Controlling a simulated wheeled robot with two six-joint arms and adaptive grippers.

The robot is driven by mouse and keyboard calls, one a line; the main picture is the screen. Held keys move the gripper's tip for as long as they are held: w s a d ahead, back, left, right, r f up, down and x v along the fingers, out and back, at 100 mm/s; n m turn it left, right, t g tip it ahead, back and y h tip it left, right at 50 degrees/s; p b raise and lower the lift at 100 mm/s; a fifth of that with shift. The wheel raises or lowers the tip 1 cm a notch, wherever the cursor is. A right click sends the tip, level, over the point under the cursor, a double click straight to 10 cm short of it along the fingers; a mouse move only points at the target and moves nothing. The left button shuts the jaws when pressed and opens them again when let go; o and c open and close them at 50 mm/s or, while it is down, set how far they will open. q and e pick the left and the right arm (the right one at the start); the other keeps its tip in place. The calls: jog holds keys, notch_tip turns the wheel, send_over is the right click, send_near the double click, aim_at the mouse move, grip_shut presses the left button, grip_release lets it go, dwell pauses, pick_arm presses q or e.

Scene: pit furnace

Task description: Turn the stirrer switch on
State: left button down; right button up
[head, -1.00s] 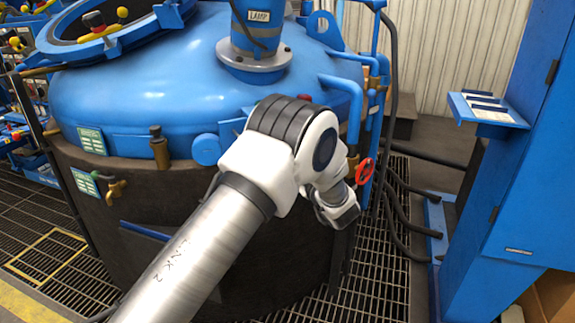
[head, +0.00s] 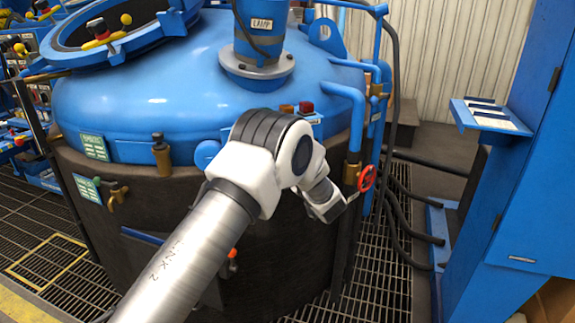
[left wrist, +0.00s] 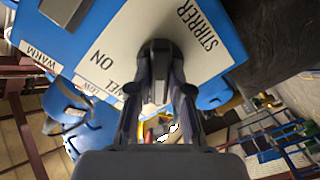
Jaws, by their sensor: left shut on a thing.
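The stirrer switch (left wrist: 160,52) shows in the left wrist view as a dark grey lever on a white panel (left wrist: 118,38) marked STIRRER and ON. My left gripper (left wrist: 160,85) is shut on the lever, with one dark finger on each side of it. The fingers hide the lower part of the switch and some of the panel lettering. In the head view my left arm reaches across the front of the tank, and its gripper is hidden. My right gripper is in neither view.
A large blue-topped tank (head: 110,110) fills the middle. A red valve wheel (head: 367,178) and pipes stand right of my wrist. A blue cabinet (head: 525,200) with a small shelf (head: 490,117) is at the right. Grating floor (head: 385,285) lies between.

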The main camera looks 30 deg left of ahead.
pick_arm(q)
jog(key=shift+w+d+r+m+p, duration=0.1)
jog(key=shift+m+p, duration=2.25)
jog(key=shift+m, duration=2.1)
jog(key=shift+w+m+p, duration=0.1)
jog(key=shift+m+p, duration=2.25)
jog(key=shift+m, duration=2.1)
jog(key=c, duration=1.1)
grip_release()
jog(key=v, duration=1.2)
